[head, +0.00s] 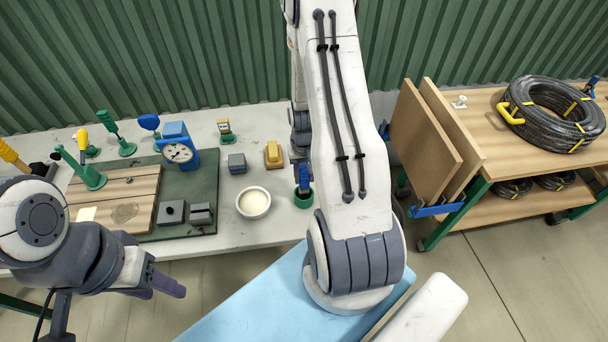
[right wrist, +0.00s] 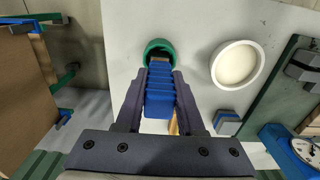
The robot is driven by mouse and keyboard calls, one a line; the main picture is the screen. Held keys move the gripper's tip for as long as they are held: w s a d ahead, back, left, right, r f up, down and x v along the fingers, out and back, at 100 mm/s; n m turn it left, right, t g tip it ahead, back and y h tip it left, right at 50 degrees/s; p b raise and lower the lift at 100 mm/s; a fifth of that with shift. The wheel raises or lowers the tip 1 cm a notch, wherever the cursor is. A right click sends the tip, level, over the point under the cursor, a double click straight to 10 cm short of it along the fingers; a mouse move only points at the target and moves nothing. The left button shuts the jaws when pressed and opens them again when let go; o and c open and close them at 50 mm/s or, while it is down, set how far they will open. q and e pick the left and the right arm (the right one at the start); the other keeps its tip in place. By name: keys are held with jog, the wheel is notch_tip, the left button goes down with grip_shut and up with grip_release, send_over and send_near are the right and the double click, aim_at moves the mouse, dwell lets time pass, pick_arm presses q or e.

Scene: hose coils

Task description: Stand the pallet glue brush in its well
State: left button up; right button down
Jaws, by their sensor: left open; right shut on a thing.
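The glue brush (right wrist: 162,98) has a ridged blue body and is gripped between the fingers of my right gripper (right wrist: 163,78). Its far end points into the mouth of a green round well (right wrist: 154,46); I cannot tell how deep it sits. In the head view the blue brush (head: 303,174) stands at the green well (head: 304,199), beside my right arm, which hides most of that gripper. My left gripper (head: 164,287) is open and empty, in front of the bench, well away from the brush.
A white bowl of cream glue (head: 253,202) stands left of the well. A yellow block (head: 273,154), a grey-blue block (head: 237,163) and a dial gauge (head: 179,153) are on the bench (head: 235,236). A wooden cart (head: 465,125) with black hose coils (head: 549,108) stands right.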

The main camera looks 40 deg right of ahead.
jog(key=shift+f+b, duration=0.5)
jog(key=shift+f, duration=0.1)
dwell(0.8)
jog(key=shift+c, duration=2.2)
grip_release()
jog(key=shift+r, duration=0.1)
jog(key=shift+r+p, duration=3.3)
jog(key=shift+r, duration=0.65)
jog(key=shift+r, duration=0.1)
jog(key=shift+w+r, duration=0.1)
jog(key=shift+r, duration=0.2)
notch_tip(320, 180, up, 10)
jog(key=b, duration=0.2)
jog(key=shift+f, duration=0.15)
